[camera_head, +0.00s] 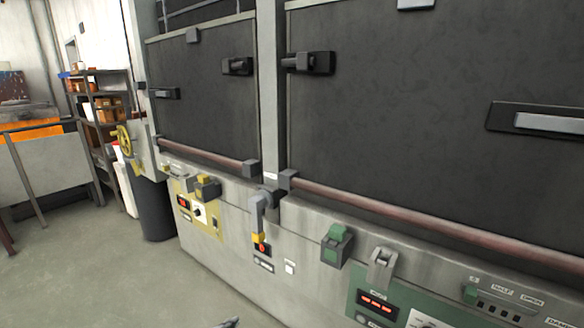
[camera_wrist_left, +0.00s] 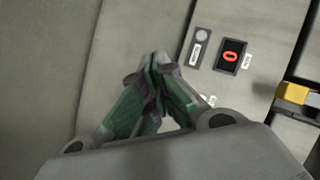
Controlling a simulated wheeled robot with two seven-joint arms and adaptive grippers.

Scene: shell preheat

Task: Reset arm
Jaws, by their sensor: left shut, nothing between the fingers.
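My left gripper (camera_wrist_left: 158,62) is shut and empty, with its green-padded fingers together in front of a grey metal panel (camera_wrist_left: 135,25) in the left wrist view. In the head view only a small grey tip of it (camera_head: 228,323) shows at the bottom edge. A grey lever with a yellow end (camera_head: 257,215) hangs down on the machine's lower front. A yellow end of a part (camera_wrist_left: 292,94) shows at the right of the left wrist view, clear of my fingers. My right gripper is not in view.
The machine has dark doors (camera_head: 205,85) with handles and a reddish rail (camera_head: 400,215). Below are a green-covered switch (camera_head: 336,245), a grey switch (camera_head: 382,267), a yellow switch (camera_head: 206,188) and red displays (camera_head: 377,302). Shelves (camera_head: 100,105) and a dark bin (camera_head: 155,210) stand left. The left floor is clear.

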